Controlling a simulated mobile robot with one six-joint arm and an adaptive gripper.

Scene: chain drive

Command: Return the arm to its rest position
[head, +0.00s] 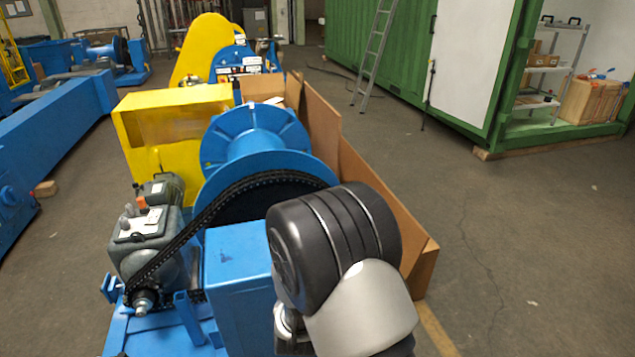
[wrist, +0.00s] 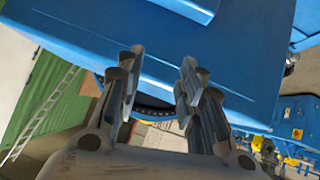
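My arm's dark and silver joint shows large at the lower middle of the head view; the gripper itself is hidden there. In the wrist view my gripper (wrist: 162,75) has its two fingers apart with nothing between them. A broad blue panel (wrist: 195,60) of the machine lies beyond the fingertips; I cannot tell the gap between them. In the head view the chain drive has a black chain (head: 195,222) running from a small sprocket (head: 143,300) on the grey motor unit (head: 150,240) up around the blue drum (head: 255,145).
A blue box-like housing (head: 238,280) stands just left of my arm. Yellow guards (head: 175,130) and cardboard sheets (head: 385,215) border the drum. A ladder (head: 375,55) leans on the green container (head: 400,50). The floor at right is clear.

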